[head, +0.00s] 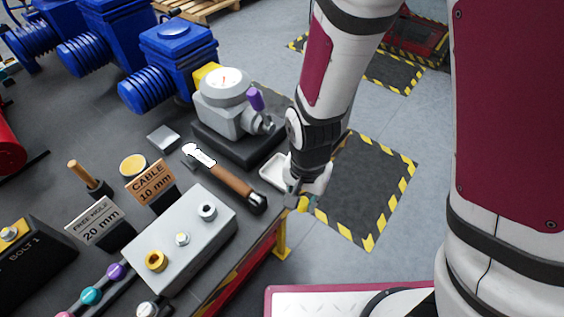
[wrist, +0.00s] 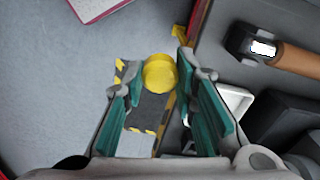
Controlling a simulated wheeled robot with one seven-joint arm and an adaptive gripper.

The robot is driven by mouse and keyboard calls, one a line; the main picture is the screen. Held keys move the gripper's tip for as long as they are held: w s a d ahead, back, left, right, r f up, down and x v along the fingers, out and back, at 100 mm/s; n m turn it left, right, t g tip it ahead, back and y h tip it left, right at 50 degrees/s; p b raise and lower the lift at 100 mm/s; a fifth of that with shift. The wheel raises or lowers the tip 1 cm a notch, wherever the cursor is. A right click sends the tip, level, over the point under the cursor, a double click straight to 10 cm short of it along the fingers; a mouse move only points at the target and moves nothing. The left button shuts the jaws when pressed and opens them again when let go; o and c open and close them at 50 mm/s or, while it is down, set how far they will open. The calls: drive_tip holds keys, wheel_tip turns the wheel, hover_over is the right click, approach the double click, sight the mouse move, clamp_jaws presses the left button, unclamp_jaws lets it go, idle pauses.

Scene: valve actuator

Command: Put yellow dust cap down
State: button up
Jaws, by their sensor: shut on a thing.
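The yellow dust cap (wrist: 159,72) is round and sits between the two fingertips of my gripper (wrist: 160,62) in the wrist view. My gripper is shut on it and holds it over the edge of the bench, with the floor showing below. In the head view my gripper (head: 304,194) is at the right edge of the bench, and a bit of the yellow cap (head: 303,204) shows at its tips. A small white tray (head: 274,171) lies on the bench just left of my gripper; in the wrist view it (wrist: 235,102) is right of the fingers.
A hammer-like tool (head: 230,180) with a wooden handle lies left of the tray. A grey block with fittings (head: 185,240) and label signs (head: 151,181) crowd the front left.

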drive_tip(key=w+a, duration=0.1)
drive_tip(key=w, duration=0.3)
drive_tip(key=w+a+f, duration=0.1)
drive_tip(key=w+a, duration=0.1)
drive_tip(key=w, duration=0.3)
drive_tip(key=w+a, duration=0.1)
drive_tip(key=w, duration=0.3)
drive_tip(key=shift+w+a+f, duration=0.15)
drive_tip(key=shift+w+a, duration=0.05)
drive_tip(key=shift+w, duration=0.05)
drive_tip(key=shift+w+a+f+p, duration=0.15)
drive_tip(key=shift+f+p, duration=0.1)
drive_tip(key=shift+f, duration=0.65)
drive_tip(key=shift+w+d+f+p, duration=0.1)
drive_tip(key=shift+w+f+p, duration=0.1)
drive_tip(key=shift+f, duration=0.7)
drive_tip(key=shift+s+f, duration=0.1)
drive_tip(key=shift+f, duration=0.05)
drive_tip(key=o, duration=0.8)
drive_tip(key=shift+o, duration=0.2)
